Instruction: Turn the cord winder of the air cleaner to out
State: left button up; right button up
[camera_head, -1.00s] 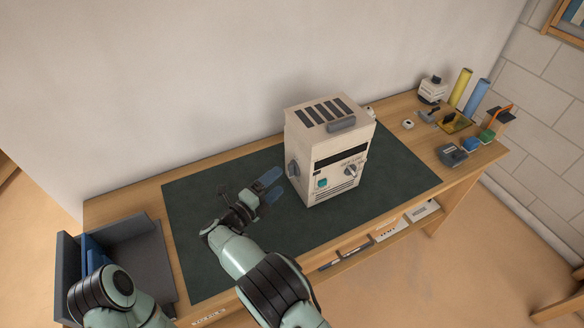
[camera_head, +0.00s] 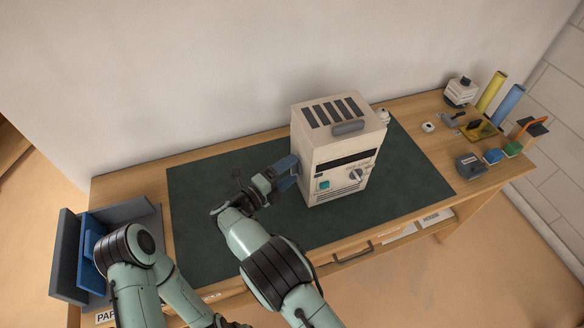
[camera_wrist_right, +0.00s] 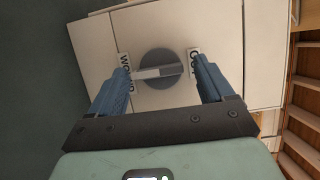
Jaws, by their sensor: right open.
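The air cleaner (camera_head: 330,155), a cream box with a slotted top and a grey handle, stands upright on the dark green mat. Its cord winder (camera_wrist_right: 160,70), a round grey knob with a raised bar, is on its left side face. In the right wrist view the bar lies nearly across the picture; its pale end is at the left, beside the "WOUND UP" label (camera_wrist_right: 124,73). The "OUT" label (camera_wrist_right: 192,62) is on the right. My right gripper (camera_head: 288,173) is open, its blue fingers either side of the knob with gaps visible. My left gripper is not visible.
The front face has a teal button (camera_head: 324,185) and a dial (camera_head: 356,175). A grey tray with a blue part (camera_head: 92,255) stands at the table's left end. Several small items and yellow and blue cylinders (camera_head: 508,103) stand at the right. The mat (camera_head: 200,200) is otherwise clear.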

jog(key=c, duration=1)
jog(key=shift+c, duration=0.2)
jog(key=shift+n, duration=0.3)
jog(key=shift+r+n, duration=0.15)
jog(key=shift+n, duration=0.35)
jog(key=shift+r+n+g+y+p, duration=0.15)
jog(key=shift+n+g+y+p, duration=0.25)
jog(key=shift+n+g+p, duration=0.35)
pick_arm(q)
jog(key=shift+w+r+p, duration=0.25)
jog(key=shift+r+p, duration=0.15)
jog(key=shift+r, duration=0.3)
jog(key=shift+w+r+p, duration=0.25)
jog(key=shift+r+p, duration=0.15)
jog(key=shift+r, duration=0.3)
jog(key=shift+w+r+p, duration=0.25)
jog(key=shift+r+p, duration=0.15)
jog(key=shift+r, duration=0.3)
pick_arm(e)
jog(key=shift+w+n+g+y, duration=0.1)
jog(key=shift+n+g+y, duration=0.35)
jog(key=shift+n, duration=1)
